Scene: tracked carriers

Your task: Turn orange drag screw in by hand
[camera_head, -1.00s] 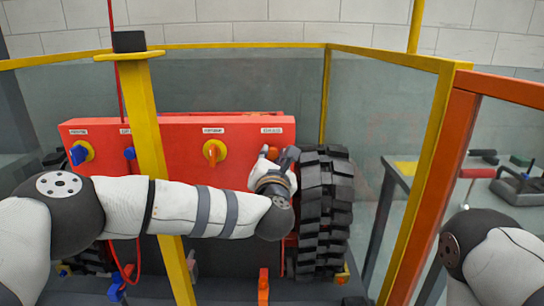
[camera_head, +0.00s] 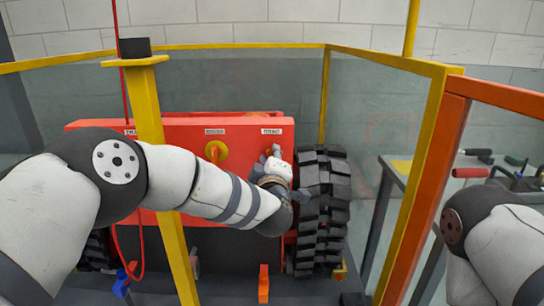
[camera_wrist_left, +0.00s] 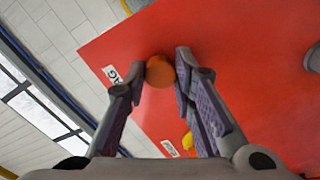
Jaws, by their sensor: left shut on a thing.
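The orange drag screw (camera_wrist_left: 159,73) shows in the left wrist view as a round orange knob on the red panel (camera_wrist_left: 225,60). A partly covered label ending in "AG" is beside it. My left gripper (camera_wrist_left: 161,66) has one finger on each side of the knob and is shut on it. In the head view my left gripper (camera_head: 273,156) is at the right end of the red panel (camera_head: 180,128), under the rightmost label. The screw is hidden there behind the gripper. My right arm shows at the right edge, but its gripper is out of view.
A yellow knob (camera_head: 216,151) is left of my gripper. A black treaded wheel (camera_head: 322,210) stands close on the right. A yellow post (camera_head: 150,110) rises in front of the panel. An orange-framed glass fence (camera_head: 440,180) and a table with tools (camera_head: 500,175) are at the right.

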